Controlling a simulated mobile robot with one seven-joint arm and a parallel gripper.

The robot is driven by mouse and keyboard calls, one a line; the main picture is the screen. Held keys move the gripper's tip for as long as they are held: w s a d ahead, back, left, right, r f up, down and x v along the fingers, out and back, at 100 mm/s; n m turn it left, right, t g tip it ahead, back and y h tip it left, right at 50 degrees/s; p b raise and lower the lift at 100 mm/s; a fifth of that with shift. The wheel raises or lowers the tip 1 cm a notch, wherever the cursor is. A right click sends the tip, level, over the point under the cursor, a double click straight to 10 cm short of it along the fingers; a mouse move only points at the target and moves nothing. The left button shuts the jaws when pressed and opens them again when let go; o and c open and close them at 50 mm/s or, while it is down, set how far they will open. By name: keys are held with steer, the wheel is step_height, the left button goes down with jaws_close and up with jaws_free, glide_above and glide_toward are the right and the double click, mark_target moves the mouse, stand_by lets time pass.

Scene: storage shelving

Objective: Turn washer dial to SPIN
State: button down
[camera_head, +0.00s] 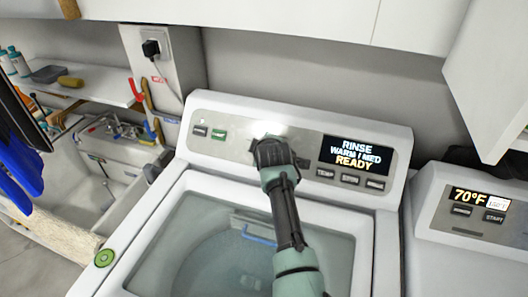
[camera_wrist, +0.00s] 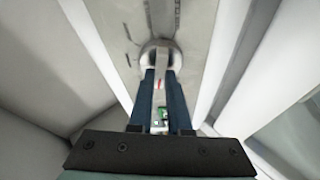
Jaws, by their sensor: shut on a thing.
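The washer (camera_head: 385,226) stands in the middle of the head view, its control panel (camera_head: 221,131) tilted at the back. Its display (camera_head: 356,154) reads RINSE, WARM / MED, READY. In the wrist view the round dial (camera_wrist: 159,54) has a raised grip bar. My gripper (camera_wrist: 161,75) is shut on this dial, one blue finger on each side of the bar. In the head view my gripper (camera_head: 268,144) covers most of the dial at the panel. The marks around the dial are too small to read.
A dryer (camera_head: 475,215) with a 70°F display stands at the right. A sink (camera_head: 100,180) and a shelf (camera_head: 85,84) are at the left. White cabinets (camera_head: 270,15) hang above. The washer's glass lid (camera_head: 190,240) lies below my arm.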

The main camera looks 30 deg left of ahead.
steer(key=n+b, duration=0.1)
steer(key=n, duration=0.1)
steer(key=n+g+b, duration=0.1)
steer(key=n+b, duration=0.1)
steer(key=shift+f+n+g, duration=0.15)
steer(key=shift+n+g, duration=0.15)
steer(key=shift+n+g+h+b, duration=0.5)
steer(key=shift+n+b, duration=0.55)
steer(key=shift+n, duration=0.55)
steer(key=shift+r, duration=0.2)
steer(key=c, duration=0.9)
jaws_free()
steer(key=shift+o, duration=0.2)
steer(key=shift+r, duration=0.1)
steer(key=b+v, duration=0.1)
steer(key=v, duration=1.1)
steer(key=shift+s+r, duration=0.25)
steer(key=shift+r, duration=0.05)
